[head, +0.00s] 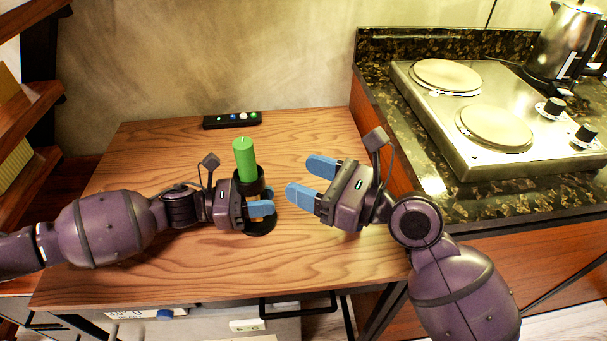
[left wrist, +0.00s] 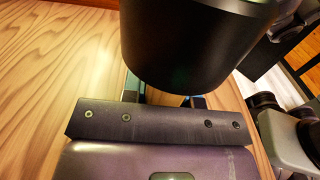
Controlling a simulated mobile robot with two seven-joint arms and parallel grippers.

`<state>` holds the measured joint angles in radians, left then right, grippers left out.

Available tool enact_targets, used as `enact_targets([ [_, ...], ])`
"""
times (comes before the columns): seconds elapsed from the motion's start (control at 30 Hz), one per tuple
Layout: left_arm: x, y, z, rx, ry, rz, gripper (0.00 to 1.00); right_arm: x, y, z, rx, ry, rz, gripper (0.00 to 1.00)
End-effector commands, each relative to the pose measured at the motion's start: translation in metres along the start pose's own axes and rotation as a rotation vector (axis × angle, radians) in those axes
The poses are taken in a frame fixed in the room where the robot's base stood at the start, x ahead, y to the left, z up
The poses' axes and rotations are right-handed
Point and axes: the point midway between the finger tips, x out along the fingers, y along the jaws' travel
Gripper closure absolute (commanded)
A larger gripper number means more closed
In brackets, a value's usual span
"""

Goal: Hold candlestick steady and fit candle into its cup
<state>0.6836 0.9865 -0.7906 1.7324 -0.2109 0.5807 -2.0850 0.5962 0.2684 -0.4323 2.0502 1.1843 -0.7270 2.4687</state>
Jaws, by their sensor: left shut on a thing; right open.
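The green candle (head: 244,160) stands upright in the cup of the black candlestick (head: 260,226), which stands on the wooden table. My left gripper (head: 262,207) is shut on the candlestick's stem, below the cup. In the left wrist view the dark candlestick cup (left wrist: 190,45) fills the top middle, above my left gripper (left wrist: 165,95); the candle is out of sight there. My right gripper (head: 304,181) is open and empty, to the right of the candle and apart from it, its blue fingers pointing left. How deep the candle sits in the cup is hidden by the rim.
A black remote-like strip with buttons (head: 232,120) lies at the table's back edge. The wooden table (head: 310,250) is otherwise mostly clear. To the right is a stone counter with a two-plate hob (head: 480,160) and a kettle (head: 566,45). Wooden shelves (head: 25,110) stand at the left.

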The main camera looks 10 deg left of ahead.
Motion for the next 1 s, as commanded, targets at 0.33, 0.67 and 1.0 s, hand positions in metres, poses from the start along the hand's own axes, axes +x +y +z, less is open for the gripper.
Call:
enact_targets([
  [0.33,0.0,0.0,0.001,0.001,-0.001,0.0,0.51,0.0,0.0,0.0,0.0,0.0,0.0,0.4],
  [0.67,-0.001,0.0,-0.001,-0.001,0.001,0.001,0.43,0.0,0.0,0.0,0.0,0.0,-0.001,0.4],
  [1.0,-0.042,0.0,-0.001,-0.003,0.002,0.004,0.43,0.0,0.0,0.0,0.0,0.0,0.0,0.4],
])
